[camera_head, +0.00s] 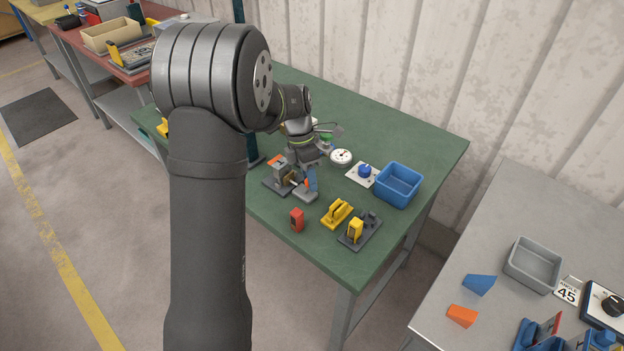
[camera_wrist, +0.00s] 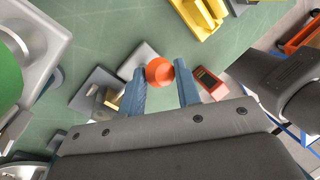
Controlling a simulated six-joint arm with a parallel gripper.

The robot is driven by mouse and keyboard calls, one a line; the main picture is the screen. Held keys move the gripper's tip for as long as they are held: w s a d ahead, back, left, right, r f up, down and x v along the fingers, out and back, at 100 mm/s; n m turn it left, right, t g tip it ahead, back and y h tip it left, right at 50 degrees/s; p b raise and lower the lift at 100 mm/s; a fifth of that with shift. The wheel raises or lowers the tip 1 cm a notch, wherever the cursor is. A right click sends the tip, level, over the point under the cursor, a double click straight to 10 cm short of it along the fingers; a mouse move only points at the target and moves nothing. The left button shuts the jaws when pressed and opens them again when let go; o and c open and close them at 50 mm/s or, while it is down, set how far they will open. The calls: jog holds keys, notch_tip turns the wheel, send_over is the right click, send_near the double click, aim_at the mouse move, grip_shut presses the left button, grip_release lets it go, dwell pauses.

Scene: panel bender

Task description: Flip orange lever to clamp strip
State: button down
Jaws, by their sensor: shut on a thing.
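The orange lever's round knob (camera_wrist: 159,72) sits between the blue fingertips of my gripper (camera_wrist: 161,77) in the wrist view, and the gripper is shut on it. In the head view my gripper (camera_head: 312,180) is low over the bender fixture, with a little orange (camera_head: 306,183) beside the fingers. The fixture (camera_wrist: 97,92) has a dark base plate and grey blocks with a small brass-coloured part. Its grey end (camera_head: 305,194) also shows in the head view. The lever's arm is hidden below the knob. I cannot make out the strip.
A red device (camera_head: 297,220) stands near the green table's front edge. A yellow tool (camera_head: 337,212) and a dark plate with a yellow block (camera_head: 356,229) lie right of it. A blue bin (camera_head: 398,184), a blue knob (camera_head: 364,170) and a white dial (camera_head: 341,157) stand further back.

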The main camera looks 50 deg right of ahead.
jog(key=shift+w+g, duration=0.4)
jog(key=shift+g, duration=0.2)
jog(key=c, duration=1.1)
grip_release()
jog(key=shift+o, duration=0.2)
jog(key=shift+r, duration=0.1)
jog(key=v, duration=1.7)
jog(key=shift+r, duration=0.2)
jog(key=shift+a+f, duration=0.1)
